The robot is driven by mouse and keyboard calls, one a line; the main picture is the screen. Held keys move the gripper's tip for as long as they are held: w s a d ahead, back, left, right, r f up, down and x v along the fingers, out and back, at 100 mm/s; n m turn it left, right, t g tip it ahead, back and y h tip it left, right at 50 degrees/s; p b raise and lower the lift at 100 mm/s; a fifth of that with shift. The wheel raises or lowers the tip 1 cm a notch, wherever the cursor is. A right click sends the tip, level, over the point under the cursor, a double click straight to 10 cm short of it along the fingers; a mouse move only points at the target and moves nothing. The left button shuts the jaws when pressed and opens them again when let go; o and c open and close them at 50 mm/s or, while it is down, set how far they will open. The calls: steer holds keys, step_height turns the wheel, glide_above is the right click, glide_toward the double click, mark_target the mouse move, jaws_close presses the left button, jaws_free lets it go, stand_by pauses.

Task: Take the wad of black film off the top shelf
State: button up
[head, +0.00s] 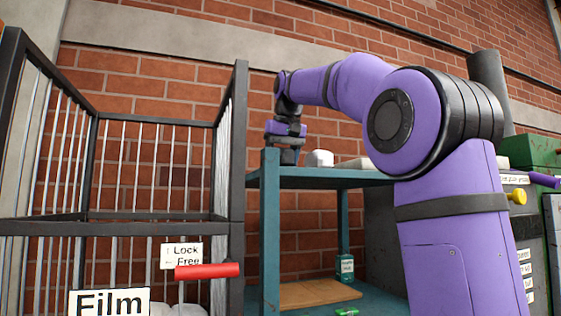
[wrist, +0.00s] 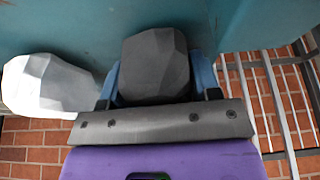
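The wad of black film (wrist: 155,65) is a dark grey, faceted lump, seen large in the wrist view between my gripper's two blue fingers. My gripper (head: 286,150) is at the left front corner of the teal top shelf (head: 345,175), pointing down. The fingers lie close against both sides of the wad and appear shut on it. In the head view the dark wad (head: 288,157) shows under the gripper, low at the shelf top. I cannot tell whether it still touches the shelf. The fingertips are partly hidden by the wad.
A white faceted lump (wrist: 50,85) lies beside the wad, and another pale flat piece (head: 378,163) lies further right on the shelf. A barred cage (head: 240,150) labelled Film, with a red handle (head: 208,271), stands close left. A lower shelf holds a board (head: 315,294).

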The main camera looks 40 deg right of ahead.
steer(key=c, duration=0.3)
